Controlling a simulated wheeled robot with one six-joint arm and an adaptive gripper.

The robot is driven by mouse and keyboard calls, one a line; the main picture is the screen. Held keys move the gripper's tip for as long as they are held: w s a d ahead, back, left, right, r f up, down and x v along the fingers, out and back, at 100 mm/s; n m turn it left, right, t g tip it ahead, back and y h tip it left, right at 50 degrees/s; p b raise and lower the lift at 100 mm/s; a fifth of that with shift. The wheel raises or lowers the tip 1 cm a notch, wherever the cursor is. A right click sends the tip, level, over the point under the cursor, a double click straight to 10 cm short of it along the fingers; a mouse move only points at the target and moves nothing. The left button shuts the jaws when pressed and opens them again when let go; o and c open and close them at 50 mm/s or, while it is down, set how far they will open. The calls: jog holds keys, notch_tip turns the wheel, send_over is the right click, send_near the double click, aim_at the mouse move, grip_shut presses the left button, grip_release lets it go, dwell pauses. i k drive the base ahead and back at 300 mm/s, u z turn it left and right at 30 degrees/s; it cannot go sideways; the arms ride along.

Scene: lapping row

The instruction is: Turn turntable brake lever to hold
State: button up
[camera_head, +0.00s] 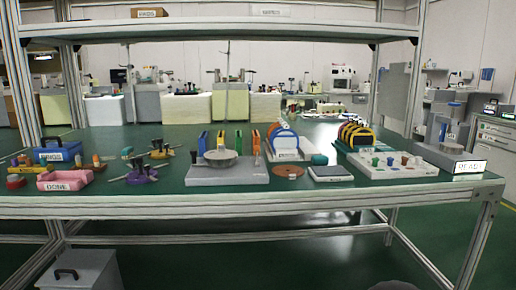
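A turntable (221,158) with a round grey disc sits on a flat grey base (232,179) near the front middle of the green bench. A small dark upright part (193,157) stands at the left of the disc; I cannot tell whether it is the brake lever. The lever's position and any hold marking are too small to read. My gripper is not in view.
Left of the turntable lie dark tools with yellow parts (140,171), a pink DONE tray (65,180) and a blue case (58,151). Right are a brown disc (288,170), a dark pad (330,174), a white peg board (392,166) and a READY sign (470,167). A shelf (240,27) spans above.

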aim_at(256, 148)
jog(key=z, duration=0.55)
jog(key=k, duration=0.65)
jog(key=z, duration=0.8)
jog(key=i, duration=0.65)
jog(key=u, duration=0.6)
jog(key=i, duration=0.65)
jog(key=u, duration=0.75)
